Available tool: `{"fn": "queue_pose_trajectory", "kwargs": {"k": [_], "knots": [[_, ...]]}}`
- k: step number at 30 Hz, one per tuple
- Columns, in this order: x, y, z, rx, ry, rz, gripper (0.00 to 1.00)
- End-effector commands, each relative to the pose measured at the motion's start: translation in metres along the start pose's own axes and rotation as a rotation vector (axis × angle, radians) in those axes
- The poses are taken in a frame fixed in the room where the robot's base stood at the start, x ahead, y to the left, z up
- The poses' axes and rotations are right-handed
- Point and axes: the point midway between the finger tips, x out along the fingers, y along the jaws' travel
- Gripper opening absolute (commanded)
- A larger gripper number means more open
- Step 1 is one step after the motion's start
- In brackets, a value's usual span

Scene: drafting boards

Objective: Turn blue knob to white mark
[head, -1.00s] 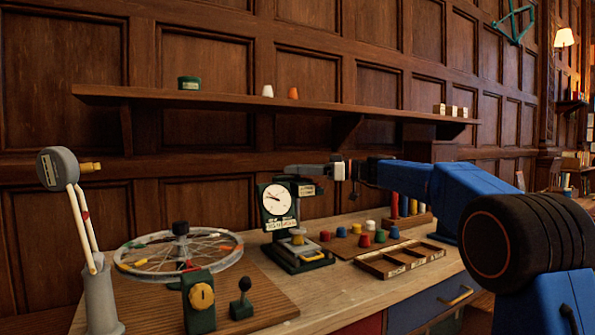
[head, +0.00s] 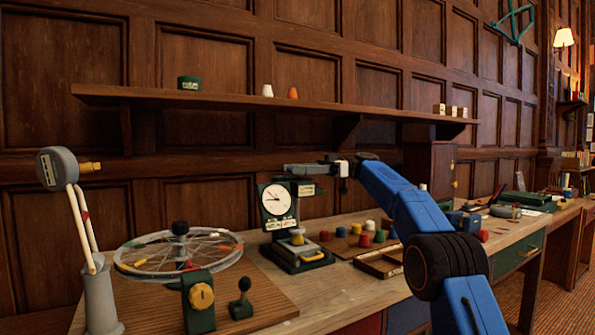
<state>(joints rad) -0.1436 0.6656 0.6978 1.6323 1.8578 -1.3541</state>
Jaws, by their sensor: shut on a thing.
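My gripper (head: 300,168) is at the top of the green dial gauge stand (head: 277,222), its fingers pointing left. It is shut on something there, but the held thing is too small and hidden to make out. I cannot pick out a blue knob or a white mark. The gauge has a white dial face (head: 276,199) with a dark needle. A pale label tag (head: 306,189) shows just below the fingers. A yellow knob (head: 201,296) on a green housing (head: 199,317) stands at the front left, well away from my gripper.
A spoked wheel (head: 140,262) lies left of the gauge, with a black-knobbed lever (head: 242,300) in front. Several coloured pegs (head: 364,240) and a wooden tray (head: 375,263) lie to the right, near my arm. A wall shelf (head: 230,103) runs above the gripper.

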Motion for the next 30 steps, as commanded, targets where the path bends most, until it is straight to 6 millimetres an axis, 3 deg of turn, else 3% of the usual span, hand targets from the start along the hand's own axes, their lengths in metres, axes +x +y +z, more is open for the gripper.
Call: {"fn": "queue_pose_trajectory", "kwargs": {"k": [30], "knots": [[0.0009, 0.0000, -0.0005, -0.002, 0.001, -0.166, 0.26]]}}
